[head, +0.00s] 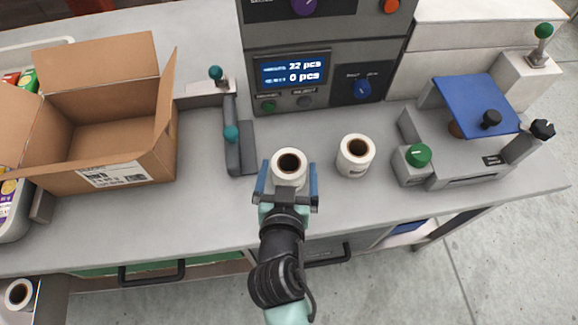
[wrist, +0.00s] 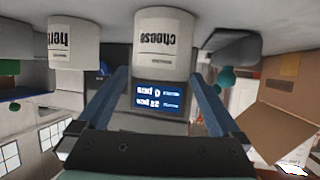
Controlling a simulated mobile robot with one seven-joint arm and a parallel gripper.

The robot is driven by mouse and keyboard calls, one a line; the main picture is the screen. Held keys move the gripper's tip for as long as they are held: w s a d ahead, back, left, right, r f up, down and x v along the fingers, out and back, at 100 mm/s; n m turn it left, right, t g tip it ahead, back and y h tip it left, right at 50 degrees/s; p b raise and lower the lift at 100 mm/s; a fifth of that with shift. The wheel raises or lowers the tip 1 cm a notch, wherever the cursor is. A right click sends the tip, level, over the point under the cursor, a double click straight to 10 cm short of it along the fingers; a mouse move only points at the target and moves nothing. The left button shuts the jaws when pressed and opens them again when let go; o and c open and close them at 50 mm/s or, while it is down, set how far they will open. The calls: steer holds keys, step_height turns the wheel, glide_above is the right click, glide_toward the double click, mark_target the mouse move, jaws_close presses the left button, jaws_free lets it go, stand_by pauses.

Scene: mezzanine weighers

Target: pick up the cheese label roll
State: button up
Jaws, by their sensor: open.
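The cheese label roll (head: 291,178) is a white upright roll with a dark core, standing on the grey counter in front of the weigher. In the wrist view, where things appear upside down, the roll (wrist: 163,40) shows the word "cheese" and is centred ahead of my gripper (wrist: 160,80). In the head view my gripper (head: 287,182) is open, with one blue finger on each side of the roll's near part. I cannot tell whether either finger touches it. The gripper hides the roll's lower front.
A similar roll (head: 356,158) stands close on the right; its label (wrist: 58,42) is partly readable. The weigher (head: 320,45) stands behind. A sealer with a blue plate (head: 476,100) is at right, and an open carton (head: 100,165) at left. Another roll (head: 18,294) is at lower left.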

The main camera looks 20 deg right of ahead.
mark_target(290, 158)
steer(key=shift+f+p+x, duration=0.1)
steer(key=shift+p+x, duration=0.1)
steer(key=shift+x, duration=1.25)
steer(key=shift+f+p+x, duration=0.15)
steer(key=shift+p+x, duration=0.05)
steer(key=shift+x, duration=1.2)
steer(key=shift+r, duration=0.1)
steer(key=c, duration=1.2)
